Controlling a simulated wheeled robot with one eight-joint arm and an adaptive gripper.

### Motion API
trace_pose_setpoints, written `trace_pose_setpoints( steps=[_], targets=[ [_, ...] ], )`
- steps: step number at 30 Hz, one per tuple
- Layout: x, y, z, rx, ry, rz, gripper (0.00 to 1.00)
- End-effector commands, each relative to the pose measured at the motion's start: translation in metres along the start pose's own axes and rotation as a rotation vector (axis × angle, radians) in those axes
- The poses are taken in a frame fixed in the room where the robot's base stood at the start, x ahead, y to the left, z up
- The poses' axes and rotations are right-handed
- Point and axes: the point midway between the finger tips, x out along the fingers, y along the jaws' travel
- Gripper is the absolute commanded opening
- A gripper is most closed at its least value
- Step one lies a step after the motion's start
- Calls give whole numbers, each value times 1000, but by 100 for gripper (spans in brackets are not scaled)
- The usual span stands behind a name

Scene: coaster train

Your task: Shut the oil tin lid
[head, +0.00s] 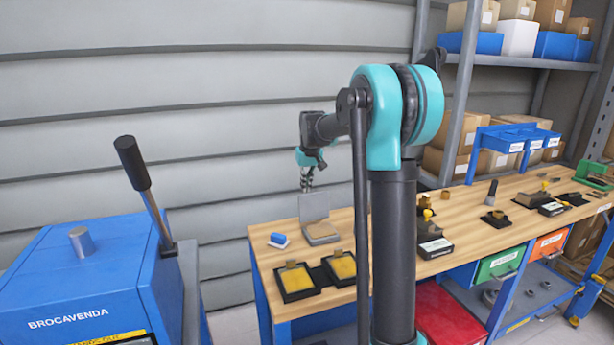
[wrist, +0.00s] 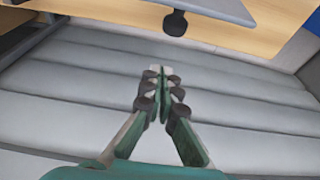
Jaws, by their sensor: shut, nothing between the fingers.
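The tin I take to be the oil tin (head: 321,234) stands on the wooden bench, near its back left. Its grey lid (head: 313,206) stands up, open, at the back edge. My gripper (head: 307,187) is above the raised lid, toward the wall, with its fingers pointing down. In the wrist view the gripper (wrist: 163,72) is shut and empty. A grey plate with a dark knob (wrist: 175,22), probably the lid, shows at the top edge there, apart from the fingertips. I cannot tell the exact gap.
A small blue and white block (head: 278,240) lies left of the tin. Two dark trays with yellow insides (head: 297,281) sit in front. The ribbed grey wall (head: 200,150) is close behind the bench. A blue machine with a lever (head: 90,270) stands at left.

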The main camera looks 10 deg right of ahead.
Motion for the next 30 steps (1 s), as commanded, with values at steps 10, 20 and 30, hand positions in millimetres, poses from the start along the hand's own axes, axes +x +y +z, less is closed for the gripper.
trace_pose_setpoints(
  steps=[10, 20, 30],
  targets=[
    [-14, 0, 34, 0, 0, 0, 0],
    [-15, 0, 36, 0, 0, 0, 0],
    [-19, 0, 41, 1, 44, -1, 0]
  ],
)
